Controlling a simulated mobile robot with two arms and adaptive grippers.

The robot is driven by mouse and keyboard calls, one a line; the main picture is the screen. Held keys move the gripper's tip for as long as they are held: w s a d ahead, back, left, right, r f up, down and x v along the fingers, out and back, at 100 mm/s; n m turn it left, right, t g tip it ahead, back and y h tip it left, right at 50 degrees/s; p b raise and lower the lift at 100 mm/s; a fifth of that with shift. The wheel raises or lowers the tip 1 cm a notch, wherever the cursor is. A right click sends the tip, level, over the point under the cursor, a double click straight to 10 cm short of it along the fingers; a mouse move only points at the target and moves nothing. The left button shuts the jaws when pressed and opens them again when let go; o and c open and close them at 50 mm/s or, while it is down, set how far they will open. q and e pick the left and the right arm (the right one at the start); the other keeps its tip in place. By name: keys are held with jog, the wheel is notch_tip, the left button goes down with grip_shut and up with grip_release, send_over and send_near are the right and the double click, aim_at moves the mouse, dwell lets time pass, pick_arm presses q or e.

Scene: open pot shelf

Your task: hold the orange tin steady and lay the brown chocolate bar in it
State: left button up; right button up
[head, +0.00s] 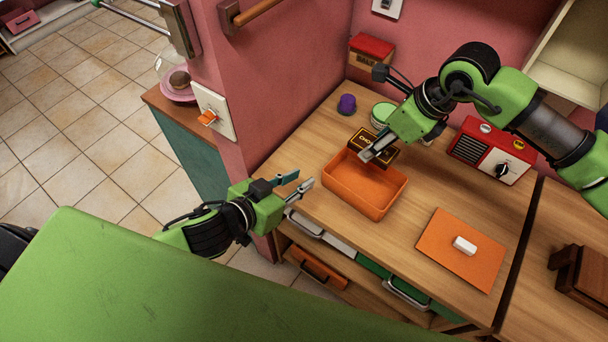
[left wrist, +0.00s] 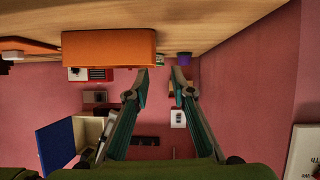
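The orange tin (head: 365,197) stands open and empty-looking on the wooden counter; its side shows in the left wrist view (left wrist: 108,48). The brown chocolate bar (head: 364,137), dark with gold lettering, is at the tin's far edge. My right gripper (head: 378,150) is shut on the bar and holds it tilted there; the fingers hide part of it. My left gripper (head: 302,184) is open and empty, left of the tin and apart from it. Its spread fingers also show in the left wrist view (left wrist: 160,78).
An orange lid (head: 445,262) with a white handle lies right of the tin. A red radio (head: 490,150), a green-rimmed round container (head: 384,111) and a purple object (head: 346,104) stand behind. A pink wall (head: 270,80) borders the counter at left.

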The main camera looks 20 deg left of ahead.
aim_at(332, 160)
pick_arm(q)
jog(key=shift+m+t+h, duration=0.3)
jog(key=shift+m+t, duration=0.2)
jog(key=x, duration=0.4)
jog(key=r+x, duration=0.1)
jog(key=x, duration=0.3)
jog(key=d+x, duration=0.1)
jog(key=x, duration=0.3)
jog(key=shift+w+d, duration=0.1)
jog(key=shift+w, duration=0.3)
jog(key=shift+c, duration=0.3)
grip_shut()
